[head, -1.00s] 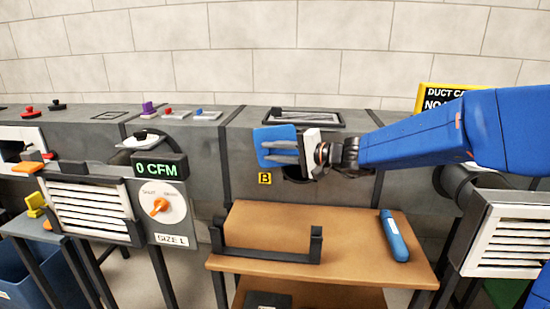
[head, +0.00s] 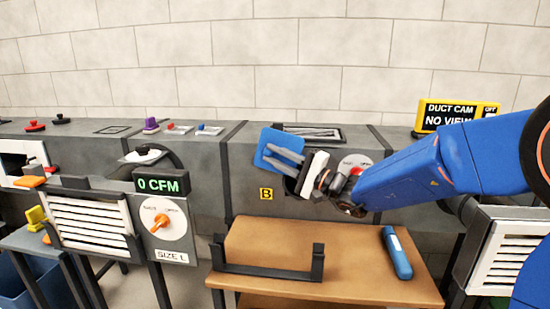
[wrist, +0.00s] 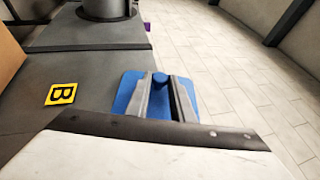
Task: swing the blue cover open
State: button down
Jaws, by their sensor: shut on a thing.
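The blue cover (head: 267,148) is a flat square plate on the front of the grey duct, above the yellow B label (head: 266,194). It looks tilted in the head view. My gripper (head: 288,163) comes from the right, with its fingers across the cover's face, and is shut on it. In the wrist view the blue cover (wrist: 130,92) lies beyond the fingertips (wrist: 163,90), with a round blue knob between them. Part of a dark round opening shows below the gripper. The rest of it is hidden by my gripper and the cover.
A brown table (head: 250,240) stands below, with a black bracket (head: 268,268) and a blue cylinder (head: 397,254) on it. A white dial with a red centre (head: 354,165) is close behind my wrist. A duct cam sign (head: 458,115) stands at the right.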

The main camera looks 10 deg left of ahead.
jog(key=c, duration=1.5)
grip_release()
jog(key=shift+s+r, duration=0.1)
jog(key=shift+c, duration=0.2)
jog(key=v, duration=1.7)
jog(key=shift+d, duration=0.2)
jog(key=shift+s, duration=0.15)
